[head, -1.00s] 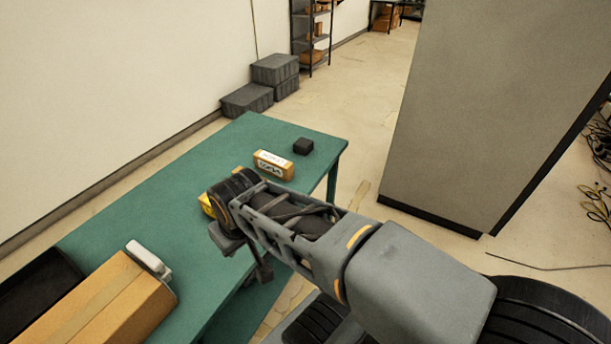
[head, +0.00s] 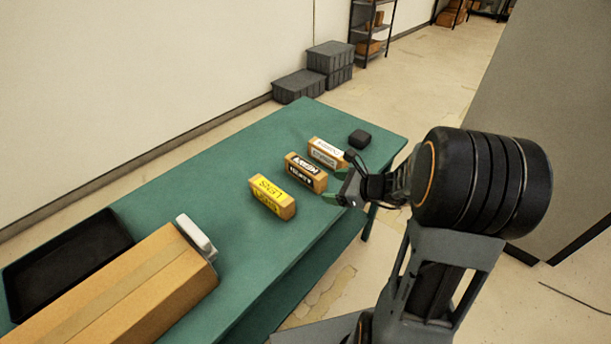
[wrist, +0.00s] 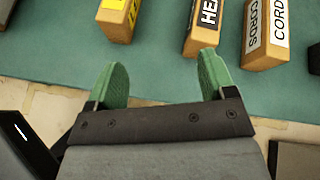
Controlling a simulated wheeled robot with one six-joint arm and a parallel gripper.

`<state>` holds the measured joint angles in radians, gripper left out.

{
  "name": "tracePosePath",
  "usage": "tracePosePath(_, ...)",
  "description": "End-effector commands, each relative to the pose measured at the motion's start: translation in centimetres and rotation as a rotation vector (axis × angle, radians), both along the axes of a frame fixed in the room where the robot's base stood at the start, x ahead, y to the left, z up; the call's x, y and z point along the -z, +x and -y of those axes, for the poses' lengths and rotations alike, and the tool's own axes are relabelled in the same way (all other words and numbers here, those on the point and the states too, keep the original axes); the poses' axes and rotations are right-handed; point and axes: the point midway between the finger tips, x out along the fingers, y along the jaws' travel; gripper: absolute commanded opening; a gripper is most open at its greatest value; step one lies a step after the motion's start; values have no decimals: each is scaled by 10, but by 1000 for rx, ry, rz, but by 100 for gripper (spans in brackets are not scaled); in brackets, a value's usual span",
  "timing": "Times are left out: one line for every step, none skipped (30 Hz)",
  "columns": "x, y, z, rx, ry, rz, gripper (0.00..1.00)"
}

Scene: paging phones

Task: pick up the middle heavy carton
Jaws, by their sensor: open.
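Three small cartons stand in a row on the green table (head: 222,166). The middle carton (head: 306,172) has a black label with white lettering; in the wrist view its label (wrist: 208,14) shows "HEA", the rest cut off. To its left is a carton with a yellow label (head: 272,197). To its right is a carton with a white label (head: 327,153), reading "CORDS" in the wrist view (wrist: 266,38). My gripper (head: 342,185) is open and empty at the table's near edge, just short of the middle carton. Its green fingertips (wrist: 162,72) point toward the row.
A small black block (head: 360,138) sits beyond the white-labelled carton. A long cardboard box (head: 120,285), a white device (head: 196,236) and a black tray (head: 62,262) occupy the table's left end. A grey partition (head: 545,150) stands at right.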

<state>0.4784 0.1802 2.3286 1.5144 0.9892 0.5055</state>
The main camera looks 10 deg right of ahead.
Motion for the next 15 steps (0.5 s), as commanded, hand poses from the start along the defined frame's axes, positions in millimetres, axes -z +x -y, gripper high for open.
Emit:
tracePosePath(8, 7, 13, 83, 63, -20, 77)
tracePosePath(11, 10, 20, 126, 95, -28, 77)
tracePosePath(14, 14, 27, 174, 131, -36, 77)
tracePosePath(16, 17, 32, 204, 153, -40, 77)
tracePosePath(18, 20, 35, 230, 173, -43, 77)
tracePosePath(21, 24, 38, 256, 193, -48, 77)
tracePosePath(23, 27, 39, 271, 205, -49, 77)
tracePosePath(25, 31, 39, 281, 214, -51, 77)
tracePosePath(28, 36, 37, 290, 223, -53, 77)
tracePosePath(30, 41, 35, 295, 226, -53, 77)
tracePosePath(33, 45, 32, 296, 227, -54, 77)
tracePosePath(36, 51, 29, 298, 227, -54, 77)
tracePosePath(37, 56, 26, 296, 227, -54, 77)
tracePosePath(39, 60, 23, 296, 226, -53, 77)
tracePosePath(42, 65, 20, 296, 226, -53, 77)
